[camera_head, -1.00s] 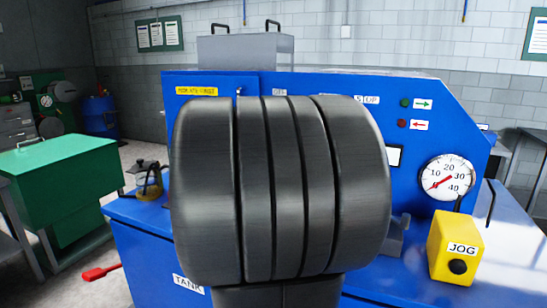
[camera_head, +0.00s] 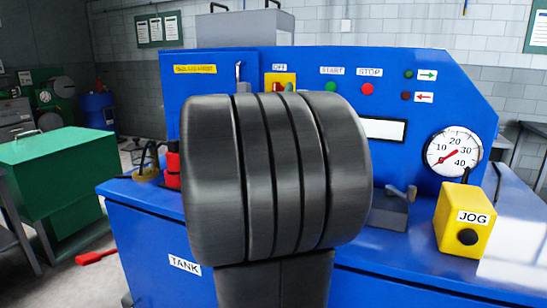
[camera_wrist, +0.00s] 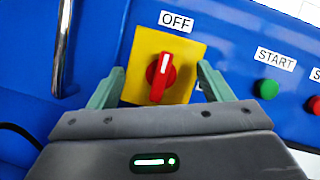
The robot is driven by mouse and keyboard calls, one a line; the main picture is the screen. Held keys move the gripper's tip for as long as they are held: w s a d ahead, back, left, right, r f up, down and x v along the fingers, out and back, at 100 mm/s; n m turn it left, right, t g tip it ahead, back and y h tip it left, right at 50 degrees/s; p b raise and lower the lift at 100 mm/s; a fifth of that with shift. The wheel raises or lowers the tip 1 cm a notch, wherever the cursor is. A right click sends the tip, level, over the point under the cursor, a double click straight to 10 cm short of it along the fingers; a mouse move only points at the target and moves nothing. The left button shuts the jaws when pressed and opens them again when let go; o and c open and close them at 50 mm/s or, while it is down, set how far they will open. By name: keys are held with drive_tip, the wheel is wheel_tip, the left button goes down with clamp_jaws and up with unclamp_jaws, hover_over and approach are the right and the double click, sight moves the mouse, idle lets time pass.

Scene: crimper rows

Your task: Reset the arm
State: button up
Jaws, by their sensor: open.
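My gripper (camera_wrist: 160,70) is open in the wrist view, with its two pale green fingers apart and nothing between them. Beyond the fingers, a red rotary switch (camera_wrist: 160,78) sits on a yellow plate (camera_wrist: 184,50) under an OFF label. Its handle is nearly upright, with the white mark toward OFF. Whether the fingers touch the panel cannot be told. In the head view my dark arm covers the middle and hides my gripper. The switch's yellow plate (camera_head: 271,78) shows just above the arm.
The blue machine (camera_head: 290,57) has START (camera_head: 330,87) and STOP (camera_head: 367,89) buttons, a gauge (camera_head: 453,151) and a yellow JOG box (camera_head: 465,220). A red object (camera_head: 173,165) stands on the blue top left of my arm. A green cabinet (camera_head: 60,155) is at the left.

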drive_tip(key=shift+m+g+h+p, duration=0.3)
drive_tip(key=shift+m+h+p, duration=0.6)
drive_tip(key=shift+m, duration=1)
drive_tip(key=shift+b, duration=0.35)
